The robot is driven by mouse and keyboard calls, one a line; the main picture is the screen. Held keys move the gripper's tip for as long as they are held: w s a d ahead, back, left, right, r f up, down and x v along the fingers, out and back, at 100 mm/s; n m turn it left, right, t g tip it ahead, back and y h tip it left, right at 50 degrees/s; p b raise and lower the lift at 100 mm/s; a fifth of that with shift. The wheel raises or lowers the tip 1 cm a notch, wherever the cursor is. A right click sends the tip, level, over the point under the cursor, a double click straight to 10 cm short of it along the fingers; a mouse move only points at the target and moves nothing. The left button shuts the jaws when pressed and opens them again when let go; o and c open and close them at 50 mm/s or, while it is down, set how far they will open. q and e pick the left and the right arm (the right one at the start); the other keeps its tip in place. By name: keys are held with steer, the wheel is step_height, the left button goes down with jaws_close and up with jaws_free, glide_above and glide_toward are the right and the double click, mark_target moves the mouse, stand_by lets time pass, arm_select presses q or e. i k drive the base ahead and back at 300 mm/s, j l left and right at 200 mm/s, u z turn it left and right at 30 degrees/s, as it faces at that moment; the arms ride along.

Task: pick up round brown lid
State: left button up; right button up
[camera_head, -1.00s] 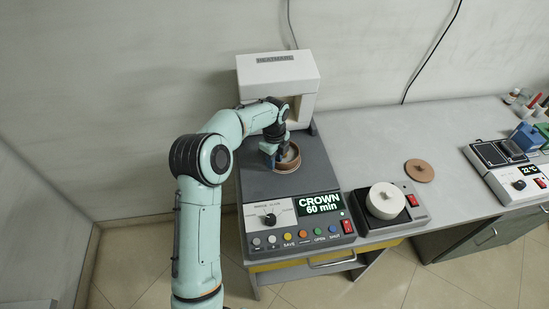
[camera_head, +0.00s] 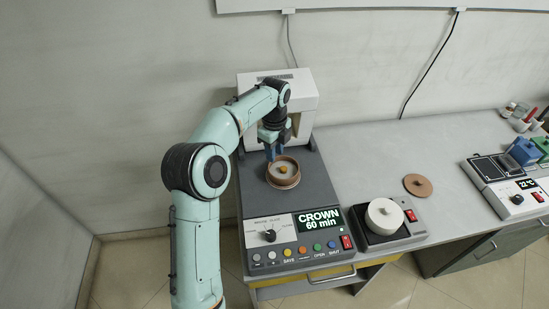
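The round brown lid (camera_head: 417,185) lies flat on the grey bench, to the right of the machine, with a small knob on top. My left gripper (camera_head: 272,152) is raised just above and behind the round brown dish (camera_head: 283,181) on the machine, well to the left of the lid. Its blue fingertips show, but too small to tell whether they are apart; I see nothing held in them. The dish holds a pale content with a small orange-yellow piece (camera_head: 283,169) in the middle. My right gripper is not in view.
The machine's control panel (camera_head: 290,240) reads CROWN 60 min. A white round piece (camera_head: 384,216) sits on a black scale-like device in front of the lid. The bench behind the lid is clear.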

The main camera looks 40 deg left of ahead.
mark_target(417, 185)
steer(key=k+l, duration=0.35)
steer(key=l, duration=0.2)
steer(key=k+l, duration=0.35)
steer(key=l, duration=0.15)
